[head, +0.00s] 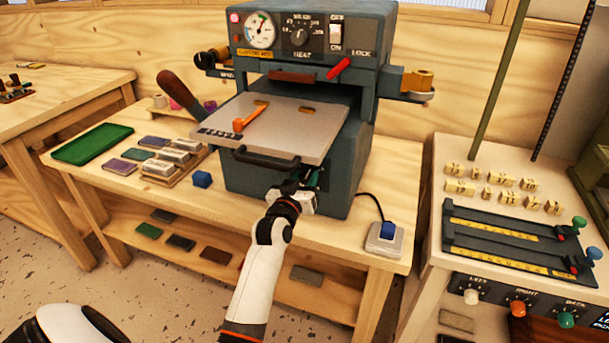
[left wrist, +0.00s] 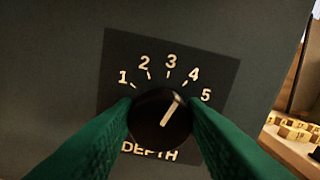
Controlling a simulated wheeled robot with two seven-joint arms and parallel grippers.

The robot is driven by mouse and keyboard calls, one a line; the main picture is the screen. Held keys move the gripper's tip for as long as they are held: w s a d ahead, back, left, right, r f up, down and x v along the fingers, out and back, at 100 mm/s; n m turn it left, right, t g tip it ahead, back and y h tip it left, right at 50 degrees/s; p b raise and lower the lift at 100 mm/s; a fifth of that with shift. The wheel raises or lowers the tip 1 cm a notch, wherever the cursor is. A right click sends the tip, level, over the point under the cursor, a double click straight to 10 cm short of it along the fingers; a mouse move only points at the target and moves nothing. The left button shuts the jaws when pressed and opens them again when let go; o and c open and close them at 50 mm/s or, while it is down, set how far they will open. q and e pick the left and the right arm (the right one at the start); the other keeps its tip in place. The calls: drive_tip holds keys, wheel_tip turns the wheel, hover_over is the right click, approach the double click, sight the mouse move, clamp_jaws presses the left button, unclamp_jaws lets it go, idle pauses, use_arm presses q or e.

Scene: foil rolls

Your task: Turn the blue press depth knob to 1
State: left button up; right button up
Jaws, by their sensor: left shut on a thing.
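The depth knob (left wrist: 160,118) shows in the left wrist view on the dark front of the press (head: 240,183), above the word DEPTH. It looks black rather than blue. Its pale pointer aims up and right, roughly toward 4, on a scale of 1 to 5 (left wrist: 168,72). My left gripper (head: 308,180) is at the press front, below the platen handle, its green fingers closed on the left and right sides of the knob. In the head view the knob is hidden by the gripper. My right gripper is not in view.
The platen (head: 285,125) with its black handle (head: 262,160) juts out just above my left gripper. A side table (head: 430,270) stands at the right.

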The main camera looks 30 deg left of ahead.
use_arm(q)
drive_tip(key=n+p, duration=0.2)
drive_tip(key=n, duration=0.1)
drive_tip(key=shift+a+r+n, duration=0.1)
drive_tip(key=shift+n, duration=0.3)
drive_tip(key=n+p, duration=0.2)
drive_tip(key=n, duration=0.1)
drive_tip(key=shift+n, duration=0.3)
drive_tip(key=n+p, duration=0.1)
drive_tip(key=n, duration=0.2)
drive_tip(key=shift+a+n, duration=0.1)
drive_tip(key=shift+n, duration=0.2)
drive_tip(key=shift+f+n+p, duration=0.15)
drive_tip(key=shift+n+p, duration=0.15)
drive_tip(key=shift+n, duration=0.8)
drive_tip(key=shift+f+n+p, duration=0.15)
drive_tip(key=shift+n+p, duration=0.1)
drive_tip(key=shift+n, duration=0.85)
drive_tip(key=o, duration=1)
drive_tip(key=shift+s, duration=0.1)
